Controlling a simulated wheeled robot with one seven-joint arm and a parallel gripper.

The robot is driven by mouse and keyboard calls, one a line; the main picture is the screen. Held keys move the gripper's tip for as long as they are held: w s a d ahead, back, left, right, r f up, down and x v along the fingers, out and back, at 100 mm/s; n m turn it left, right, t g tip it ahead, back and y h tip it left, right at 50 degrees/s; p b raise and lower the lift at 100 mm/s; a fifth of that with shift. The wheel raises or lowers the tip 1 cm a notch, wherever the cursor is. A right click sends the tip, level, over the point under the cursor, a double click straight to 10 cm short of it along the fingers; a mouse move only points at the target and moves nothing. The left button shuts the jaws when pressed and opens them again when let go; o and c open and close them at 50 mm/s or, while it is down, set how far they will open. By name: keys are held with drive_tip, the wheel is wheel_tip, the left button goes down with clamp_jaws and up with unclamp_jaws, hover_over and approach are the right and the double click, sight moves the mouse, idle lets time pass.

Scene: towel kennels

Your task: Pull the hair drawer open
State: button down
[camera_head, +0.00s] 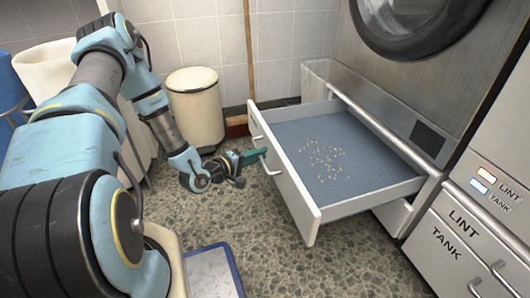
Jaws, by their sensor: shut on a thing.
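The hair drawer (290,192) is a wide white drawer pulled well out from under the steel machine. Its blue-grey floor holds a scatter of small pale bits (322,158). A bar handle (268,166) is on its front panel. My gripper (262,155) reaches in from the left and is shut on this handle at the far part of the front panel. The fingertips are small in this view, and the far end of the handle is partly hidden by them.
A LINT drawer and a TANK drawer (455,240) are at the right. A cream bin (196,108) and a broom (237,124) stand at the back. A blue-rimmed tray (236,268) lies at the bottom. Speckled floor is clear before the drawer.

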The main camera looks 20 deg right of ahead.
drive_tip(key=c, duration=0.8)
unclamp_jaws()
drive_tip(key=shift+c, duration=0.2)
drive_tip(key=p+v, duration=0.3)
drive_tip(key=v, duration=0.7)
drive_tip(key=shift+a, duration=0.4)
